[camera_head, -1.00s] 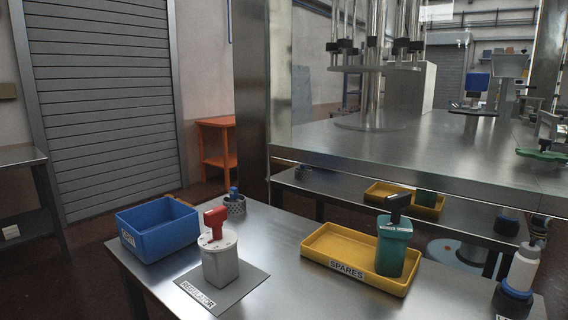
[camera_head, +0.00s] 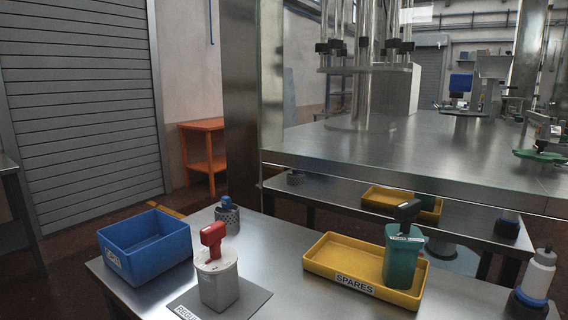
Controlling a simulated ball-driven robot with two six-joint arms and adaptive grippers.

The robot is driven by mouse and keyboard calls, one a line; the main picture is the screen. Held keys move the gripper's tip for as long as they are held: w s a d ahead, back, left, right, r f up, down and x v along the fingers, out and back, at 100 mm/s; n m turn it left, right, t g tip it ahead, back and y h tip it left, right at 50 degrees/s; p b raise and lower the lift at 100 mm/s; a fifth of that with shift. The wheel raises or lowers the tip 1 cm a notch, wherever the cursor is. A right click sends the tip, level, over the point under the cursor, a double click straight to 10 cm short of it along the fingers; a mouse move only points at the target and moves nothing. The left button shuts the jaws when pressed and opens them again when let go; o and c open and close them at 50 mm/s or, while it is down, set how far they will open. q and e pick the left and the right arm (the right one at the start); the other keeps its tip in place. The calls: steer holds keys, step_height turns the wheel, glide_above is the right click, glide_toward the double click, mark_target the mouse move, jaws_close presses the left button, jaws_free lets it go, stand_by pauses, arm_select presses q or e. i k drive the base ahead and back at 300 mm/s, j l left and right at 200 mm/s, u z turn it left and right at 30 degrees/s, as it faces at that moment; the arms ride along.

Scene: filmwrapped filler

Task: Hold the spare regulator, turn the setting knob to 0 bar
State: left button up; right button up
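A green regulator with a black knob handle (camera_head: 404,256) stands upright in the right part of the yellow tray labelled SPARES (camera_head: 335,265). A second regulator (camera_head: 218,280), grey-white with a red knob handle (camera_head: 214,237), stands on a grey mat (camera_head: 254,297) left of the tray; the mat's label is partly cut off by the picture's bottom edge. The scale marks on both regulators are too small to read. Neither of my grippers shows in the head view.
A blue bin (camera_head: 146,246) stands at the table's left. A small grey mesh cup with a blue item (camera_head: 228,214) stands behind the red-handled regulator. A white bottle (camera_head: 538,278) is at the right edge. Behind is the steel machine bench (camera_head: 420,155). The table between mat and tray is clear.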

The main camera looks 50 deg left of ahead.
mark_target(211, 235)
steer(key=k+j+z, duration=0.15)
steer(key=j+z, duration=0.15)
steer(key=j, duration=0.25)
steer(key=k+j+z, duration=0.2)
steer(key=j+z, duration=0.15)
steer(key=j, duration=0.2)
steer(key=k+j+z, duration=0.3)
steer(key=j, duration=0.15)
steer(key=k+j+z, duration=0.3)
steer(key=i+j, duration=0.05)
steer(key=j, duration=0.1)
